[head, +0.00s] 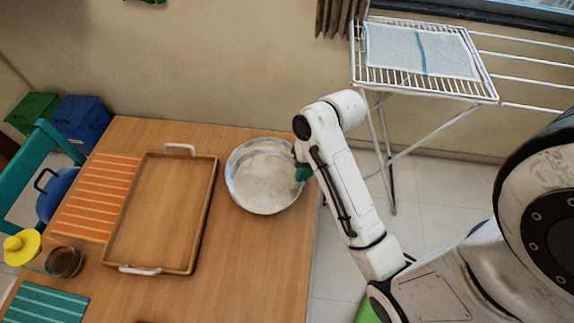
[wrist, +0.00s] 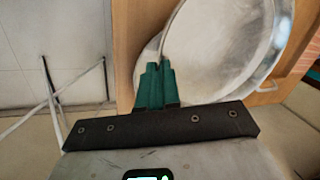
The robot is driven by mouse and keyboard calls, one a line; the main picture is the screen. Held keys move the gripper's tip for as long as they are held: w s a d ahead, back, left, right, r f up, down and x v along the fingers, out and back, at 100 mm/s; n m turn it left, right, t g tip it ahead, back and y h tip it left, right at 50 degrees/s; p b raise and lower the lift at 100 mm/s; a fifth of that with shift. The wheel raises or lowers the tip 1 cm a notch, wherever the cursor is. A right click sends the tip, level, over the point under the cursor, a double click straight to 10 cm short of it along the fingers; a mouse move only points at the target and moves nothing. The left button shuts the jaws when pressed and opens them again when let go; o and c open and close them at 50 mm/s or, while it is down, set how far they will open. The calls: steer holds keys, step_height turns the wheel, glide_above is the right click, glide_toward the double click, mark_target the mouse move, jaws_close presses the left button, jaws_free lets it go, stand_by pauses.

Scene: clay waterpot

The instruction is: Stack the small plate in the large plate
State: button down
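A round, silvery metal plate (head: 265,178) with a raised rim lies at the right end of the wooden table. It fills much of the wrist view (wrist: 220,50). My gripper (head: 303,172) is at the plate's right rim. In the wrist view my gripper's green fingers (wrist: 160,70) are close together with the plate's rim running between their tips. The finger tips in the head view are partly hidden by my arm.
A wooden tray (head: 160,215) with white handles lies left of the plate. An orange striped mat (head: 95,200), a teal mat (head: 45,304) and a brown cup (head: 65,262) are further left. A white drying rack (head: 425,85) stands at the back right. Table in front of the plate is clear.

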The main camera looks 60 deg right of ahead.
steer(key=w+d+f, duration=0.4)
steer(key=d+f, duration=0.1)
steer(key=w+d+f, duration=0.1)
steer(key=d+f, duration=0.2)
steer(key=shift+w+d+f, duration=0.1)
steer(key=shift+w+d, duration=0.1)
steer(key=shift+w, duration=0.2)
steer(key=shift+f+p, duration=0.4)
steer(key=shift+f, duration=1.2)
steer(key=shift+f, duration=0.3)
steer(key=c, duration=1.4)
jaws_free()
steer(key=shift+o, duration=0.2)
